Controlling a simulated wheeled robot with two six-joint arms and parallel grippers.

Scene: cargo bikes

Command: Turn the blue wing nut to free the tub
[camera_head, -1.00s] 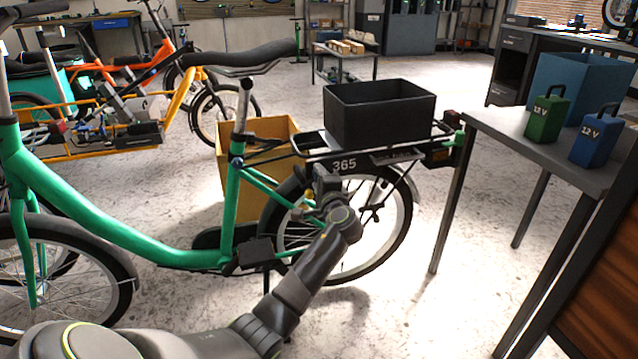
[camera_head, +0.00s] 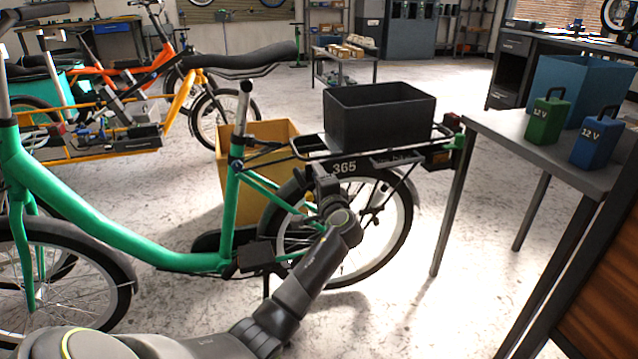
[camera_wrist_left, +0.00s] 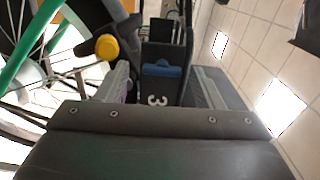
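The black tub (camera_head: 385,122) sits upright on the rear rack of the green bike (camera_head: 130,240). My left gripper (camera_head: 322,180) is at the rack's near side, below and left of the tub, by the "365" plate (camera_head: 345,168). In the left wrist view, its two fingers (camera_wrist_left: 166,84) are apart. The blue wing nut (camera_wrist_left: 162,70) shows between and beyond them, with no clear contact. In the head view I cannot make out the wing nut near the gripper. My right gripper is not in view.
A yellow knob (camera_wrist_left: 106,46) is close to the left finger in the wrist view. A grey table (camera_head: 490,125) at the right holds a green 12 V battery (camera_head: 545,121), a blue one (camera_head: 594,140) and a blue bin (camera_head: 585,80). A tan box (camera_head: 235,185) stands behind the bike.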

